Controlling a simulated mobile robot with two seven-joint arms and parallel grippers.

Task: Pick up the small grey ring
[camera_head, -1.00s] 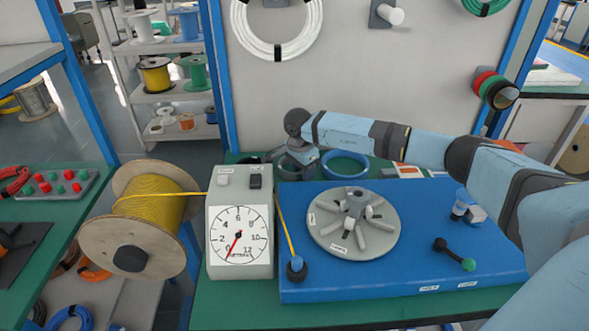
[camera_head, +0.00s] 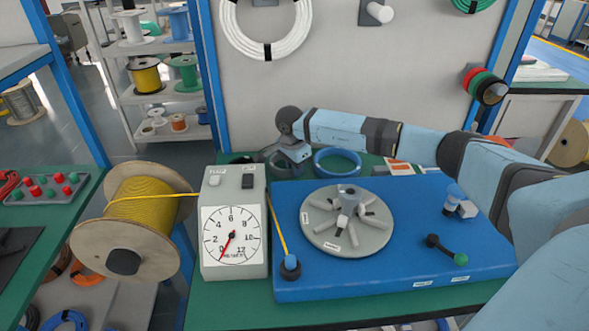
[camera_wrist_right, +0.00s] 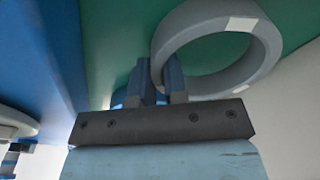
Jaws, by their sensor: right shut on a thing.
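The small grey ring shows large in the right wrist view (camera_wrist_right: 266,55), with a white label patch on its band. My right gripper (camera_wrist_right: 160,82) is shut on the ring's wall, one finger on each side of the band. In the head view the right gripper (camera_head: 294,156) is at the back of the bench, left of a blue cable ring (camera_head: 337,162). There it hides part of the grey ring, and I cannot tell whether the ring touches the bench. My left gripper is not in view.
A blue base plate (camera_head: 400,270) with a round grey disc (camera_head: 347,245) lies in front of the gripper. A dial gauge (camera_head: 232,235) stands to the left, with yellow cable running from a spool (camera_head: 140,215). The back panel (camera_head: 340,60) rises behind.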

